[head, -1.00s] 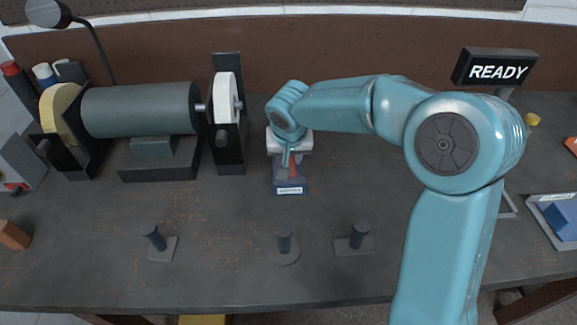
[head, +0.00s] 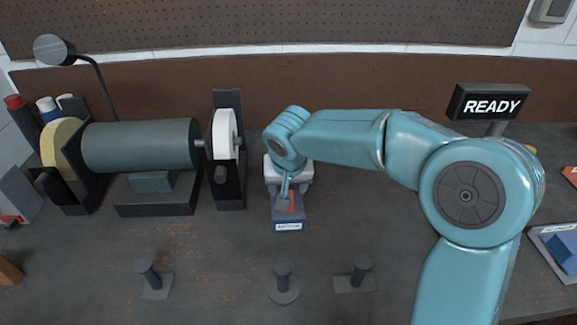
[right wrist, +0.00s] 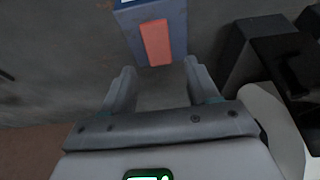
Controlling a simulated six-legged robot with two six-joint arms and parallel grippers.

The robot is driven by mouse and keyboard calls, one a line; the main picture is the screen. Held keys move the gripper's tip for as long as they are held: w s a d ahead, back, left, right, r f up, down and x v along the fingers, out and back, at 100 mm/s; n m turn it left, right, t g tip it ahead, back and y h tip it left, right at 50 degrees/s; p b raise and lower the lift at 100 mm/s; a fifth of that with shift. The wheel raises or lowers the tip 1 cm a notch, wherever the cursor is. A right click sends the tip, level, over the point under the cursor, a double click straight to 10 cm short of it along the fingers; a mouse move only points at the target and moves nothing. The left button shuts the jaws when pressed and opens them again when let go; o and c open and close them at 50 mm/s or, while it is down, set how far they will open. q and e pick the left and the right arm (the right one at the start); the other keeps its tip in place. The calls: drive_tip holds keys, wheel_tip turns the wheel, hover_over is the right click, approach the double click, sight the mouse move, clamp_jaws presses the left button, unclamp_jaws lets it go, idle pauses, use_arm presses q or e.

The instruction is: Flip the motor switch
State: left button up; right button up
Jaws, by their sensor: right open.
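The motor switch is a small blue-grey box (head: 288,213) with a red-orange lever (head: 292,202) and a white label on its front. It stands on the bench right of the motor. In the right wrist view the lever (right wrist: 156,42) lies on the switch box (right wrist: 178,22), just beyond the fingertips. My right gripper (right wrist: 160,82) is open and empty, its two fingers on either side of the line to the lever. In the head view my right gripper (head: 285,185) is over the rear of the switch box, partly hidden by the wrist. My left gripper is not in view.
The grey motor (head: 142,146) with a white wheel (head: 224,134) and dark upright stands left of the switch. Several short posts (head: 282,272) stand along the front. A READY sign (head: 487,102) is at the back right. A tray (head: 553,243) with a blue block lies far right.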

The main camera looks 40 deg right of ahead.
drive_tip(key=v, duration=1.3)
